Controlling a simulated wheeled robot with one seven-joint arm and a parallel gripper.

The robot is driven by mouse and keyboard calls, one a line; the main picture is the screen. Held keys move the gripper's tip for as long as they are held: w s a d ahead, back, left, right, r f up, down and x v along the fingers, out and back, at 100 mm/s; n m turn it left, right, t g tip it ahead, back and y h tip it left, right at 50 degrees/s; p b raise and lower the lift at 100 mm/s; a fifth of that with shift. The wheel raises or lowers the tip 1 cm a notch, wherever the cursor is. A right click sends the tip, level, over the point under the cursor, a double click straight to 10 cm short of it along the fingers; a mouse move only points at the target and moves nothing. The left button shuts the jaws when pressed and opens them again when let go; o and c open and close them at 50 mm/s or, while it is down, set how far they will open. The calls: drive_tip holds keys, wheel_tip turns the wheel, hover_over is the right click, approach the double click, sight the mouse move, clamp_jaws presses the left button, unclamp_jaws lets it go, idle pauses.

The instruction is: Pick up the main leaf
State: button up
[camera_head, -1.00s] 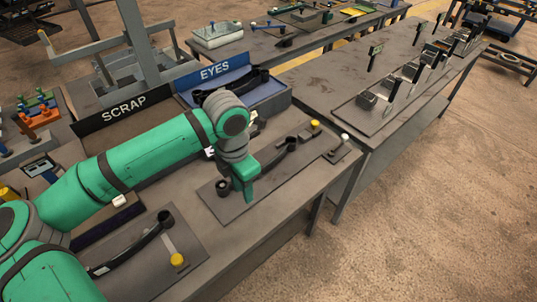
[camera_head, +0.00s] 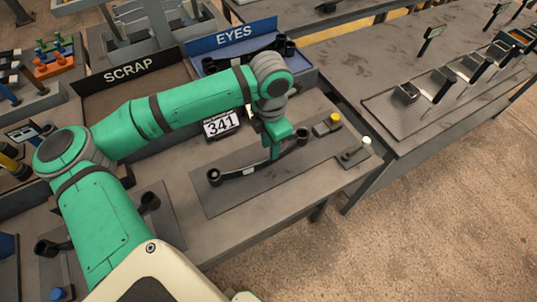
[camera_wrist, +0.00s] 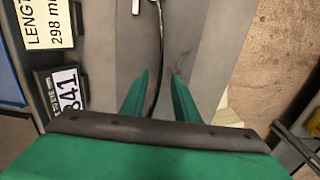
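A black curved leaf (camera_head: 242,173) with a round eye at each end lies on a grey plate (camera_head: 225,200) on the bench in the head view. It is the likely main leaf. My gripper (camera_head: 275,155) points down over it, right of its middle and near its right eye, hiding part of it. In the wrist view my gripper (camera_wrist: 160,75) has its two green fingers apart. The leaf (camera_wrist: 156,45) shows there as a thin dark strip running between them, with gaps on both sides. I cannot tell how far the fingertips reach down beside it.
A "341" card (camera_head: 221,124) stands behind the plate. A yellow-topped post (camera_head: 335,118) and a white-topped post (camera_head: 366,141) stand at the right. SCRAP (camera_head: 128,70) and EYES (camera_head: 234,36) trays lie behind. Another dark-eyed leaf (camera_head: 150,201) is partly hidden by my arm.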

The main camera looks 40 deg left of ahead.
sight(268, 158)
drive_tip(key=shift+w+f, duration=0.1)
drive_tip(key=shift+f, duration=0.85)
drive_tip(key=shift+s+f, duration=0.2)
drive_tip(key=shift+f, duration=0.95)
drive_tip(key=shift+s+f, duration=0.2)
drive_tip(key=shift+f, duration=0.95)
drive_tip(key=shift+c, duration=0.3)
clamp_jaws()
